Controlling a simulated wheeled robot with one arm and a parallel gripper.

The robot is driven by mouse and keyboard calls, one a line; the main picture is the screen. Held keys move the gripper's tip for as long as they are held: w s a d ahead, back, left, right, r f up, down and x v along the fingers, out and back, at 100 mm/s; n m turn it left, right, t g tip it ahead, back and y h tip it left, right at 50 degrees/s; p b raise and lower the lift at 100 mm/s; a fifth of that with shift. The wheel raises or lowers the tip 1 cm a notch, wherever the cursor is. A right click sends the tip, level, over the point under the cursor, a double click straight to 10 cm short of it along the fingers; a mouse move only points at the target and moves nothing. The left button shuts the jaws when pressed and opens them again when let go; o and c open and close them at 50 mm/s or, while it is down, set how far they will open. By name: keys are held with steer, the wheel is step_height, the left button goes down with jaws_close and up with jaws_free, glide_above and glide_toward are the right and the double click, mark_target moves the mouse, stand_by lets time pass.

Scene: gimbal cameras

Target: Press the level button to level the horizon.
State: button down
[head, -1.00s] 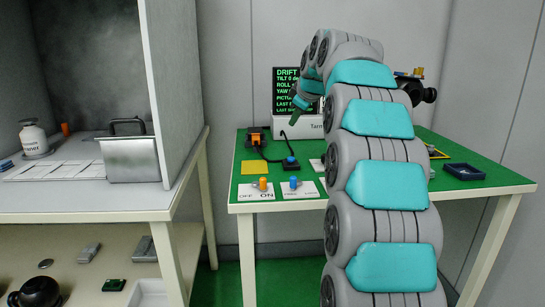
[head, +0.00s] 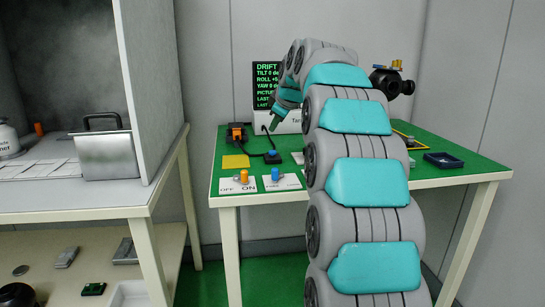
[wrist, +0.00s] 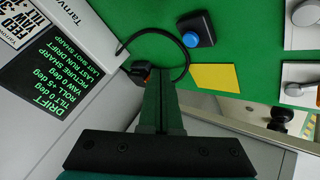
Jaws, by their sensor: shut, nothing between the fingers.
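A black box with a round blue button (head: 271,154) sits on the green table top. My gripper (head: 269,127) points down in front of the screen, above and behind the box. In the wrist view, my gripper (wrist: 160,88) is shut and empty, apart from the blue button. A black screen (wrist: 55,78) shows green text with tilt, roll and yaw at or near zero. A black camera-like device (head: 392,80) stands at the right, partly behind my arm.
A yellow square (head: 236,161) lies left of the box. White plates with an orange switch (head: 244,177) and a blue switch (head: 276,175) lie at the front edge. A dark blue tray (head: 444,160) is at the right. A shelf with a metal box (head: 104,152) stands left.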

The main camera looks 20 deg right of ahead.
steer(key=shift+f+b, duration=1.1)
steer(key=shift+f, duration=1.2)
steer(key=shift+f+b, duration=0.35)
steer(key=shift+f+b, duration=0.3)
steer(key=shift+f, duration=0.2)
stand_by(0.8)
steer(key=shift+r, duration=0.15)
steer(key=shift+r+p, duration=0.4)
steer(key=shift+r, duration=0.4)
steer(key=shift+r+p, duration=1.35)
steer(key=shift+r, duration=1.15)
